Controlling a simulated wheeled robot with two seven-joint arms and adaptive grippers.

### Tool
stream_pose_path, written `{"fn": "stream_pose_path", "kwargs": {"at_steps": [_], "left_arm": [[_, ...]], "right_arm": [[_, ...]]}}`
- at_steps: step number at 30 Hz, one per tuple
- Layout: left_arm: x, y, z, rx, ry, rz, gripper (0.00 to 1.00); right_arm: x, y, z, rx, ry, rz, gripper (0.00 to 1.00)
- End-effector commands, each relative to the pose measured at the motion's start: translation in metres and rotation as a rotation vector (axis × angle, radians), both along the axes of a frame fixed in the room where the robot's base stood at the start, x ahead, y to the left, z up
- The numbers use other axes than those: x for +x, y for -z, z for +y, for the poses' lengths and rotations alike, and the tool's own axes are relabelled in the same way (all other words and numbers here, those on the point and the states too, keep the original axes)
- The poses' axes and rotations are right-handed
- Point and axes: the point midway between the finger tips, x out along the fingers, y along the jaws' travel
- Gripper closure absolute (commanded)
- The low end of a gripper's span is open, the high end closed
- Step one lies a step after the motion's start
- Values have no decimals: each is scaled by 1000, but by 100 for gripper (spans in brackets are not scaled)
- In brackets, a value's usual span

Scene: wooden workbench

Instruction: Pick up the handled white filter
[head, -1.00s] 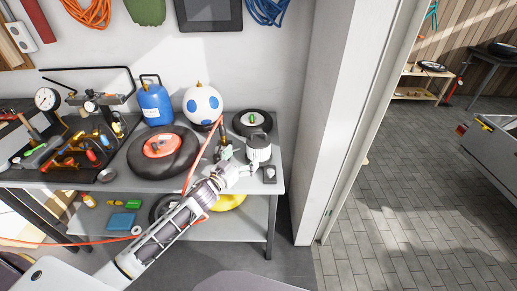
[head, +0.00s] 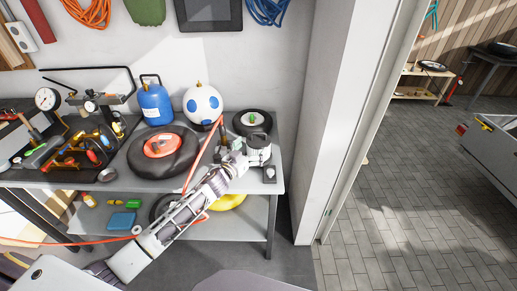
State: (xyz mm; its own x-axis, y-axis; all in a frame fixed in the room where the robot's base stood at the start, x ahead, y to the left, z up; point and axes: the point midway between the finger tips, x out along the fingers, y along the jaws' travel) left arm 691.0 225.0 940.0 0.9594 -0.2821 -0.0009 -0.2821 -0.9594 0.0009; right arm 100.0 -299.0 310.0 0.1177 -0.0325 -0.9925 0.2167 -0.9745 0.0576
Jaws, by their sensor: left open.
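The handled white filter (head: 259,154) stands upright near the right end of the workbench, with a dark handled top. My left arm reaches up from the lower left. My left gripper (head: 247,158) is open at the filter's left side, very close to its body. Whether the fingers touch it or reach around it cannot be told at this size. My right gripper does not show.
A black wheel (head: 252,122) lies behind the filter, and a small dark box (head: 270,174) stands in front. A larger tyre (head: 163,152), a blue gas bottle (head: 155,104) and a white-blue ball-shaped tank (head: 203,104) stand to the left. An orange hose (head: 203,152) passes beside my arm.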

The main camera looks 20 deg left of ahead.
Motion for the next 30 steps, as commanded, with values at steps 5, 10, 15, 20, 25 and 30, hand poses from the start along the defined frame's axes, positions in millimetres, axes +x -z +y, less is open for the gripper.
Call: {"fn": "stream_pose_path", "kwargs": {"at_steps": [5, 10, 15, 20, 25, 30], "left_arm": [[0, 0, 0, 0, 0, 0, 0], [1, 0, 0, 0, 0, -1, 0], [7, -1, -1, 1, -1, -2, 0], [18, -1, -3, 0, -1, -2, 0], [31, 0, -7, 0, -1, -1, 0], [43, 1, -10, 1, -1, -1, 0]], "right_arm": [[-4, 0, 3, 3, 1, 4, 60], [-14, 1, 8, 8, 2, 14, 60], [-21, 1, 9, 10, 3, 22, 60], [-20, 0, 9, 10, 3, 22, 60], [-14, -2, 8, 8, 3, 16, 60], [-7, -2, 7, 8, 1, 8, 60]]}}
